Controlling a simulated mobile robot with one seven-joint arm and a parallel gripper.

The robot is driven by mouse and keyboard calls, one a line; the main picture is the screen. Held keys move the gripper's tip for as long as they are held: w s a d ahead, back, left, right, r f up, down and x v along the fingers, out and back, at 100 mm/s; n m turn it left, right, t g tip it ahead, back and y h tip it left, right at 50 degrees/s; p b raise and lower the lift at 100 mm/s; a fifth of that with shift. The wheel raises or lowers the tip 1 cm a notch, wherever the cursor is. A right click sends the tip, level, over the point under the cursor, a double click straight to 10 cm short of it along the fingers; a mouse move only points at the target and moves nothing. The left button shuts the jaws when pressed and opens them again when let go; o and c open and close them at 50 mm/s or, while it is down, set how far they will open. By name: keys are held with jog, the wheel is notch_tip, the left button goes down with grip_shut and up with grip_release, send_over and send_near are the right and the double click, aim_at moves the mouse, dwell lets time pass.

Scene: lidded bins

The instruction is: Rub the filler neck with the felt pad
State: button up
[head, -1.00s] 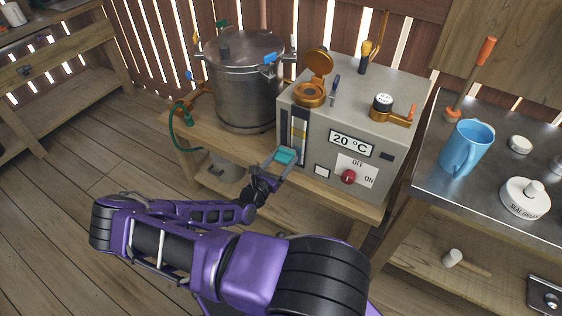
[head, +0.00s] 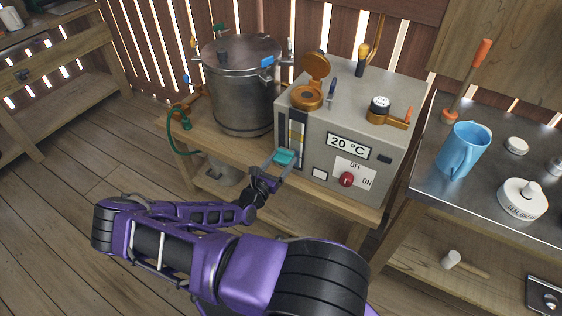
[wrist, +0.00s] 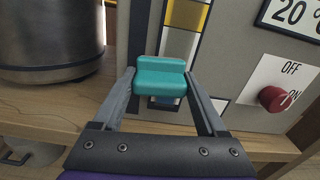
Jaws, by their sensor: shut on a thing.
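My gripper (head: 284,160) is shut on a teal felt pad (head: 285,156). In the wrist view the pad (wrist: 160,76) sits between the two finger ends of my gripper (wrist: 160,85), in front of the grey machine's sight gauge. The copper-coloured filler neck (head: 307,97) is on top of the grey machine (head: 345,120), near its left front edge. Its round cap (head: 317,65) is hinged up and open behind it. The pad is below the neck, near the machine's front face, and apart from the neck. Whether the pad touches the front face is unclear.
A large steel pot (head: 243,85) stands just left of the machine on the wooden bench. A red knob (head: 346,179) sticks out of the front panel. A blue jug (head: 463,150) stands on the steel table at right.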

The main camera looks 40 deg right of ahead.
jog(key=shift+w+d, duration=0.25)
jog(key=shift+d, duration=0.4)
jog(key=shift+s+d+r+p, duration=0.2)
jog(key=shift+s+d+p, duration=0.1)
jog(key=shift+s+p, duration=0.5)
jog(key=shift+s+d+f+p, duration=0.1)
jog(key=shift+s+d+p, duration=0.1)
jog(key=shift+s+p, duration=0.3)
jog(key=shift+s+d+f+p, duration=0.15)
jog(key=shift+s+p, duration=0.2)
jog(key=shift+s, duration=0.2)
jog(key=shift+d+r, duration=0.15)
jog(key=shift+w, duration=0.1)
jog(key=shift+w+a, duration=0.2)
jog(key=shift+w, duration=0.3)
jog(key=shift+w+a, duration=0.15)
jog(key=shift+w, duration=0.35)
jog(key=shift+w+a+b, duration=0.25)
jog(key=shift+w+b, duration=0.3)
jog(key=shift+w, duration=0.3)
jog(key=shift+c, duration=1.3)
jog(key=shift+w, duration=0.1)
jog(key=shift+c, duration=0.7)
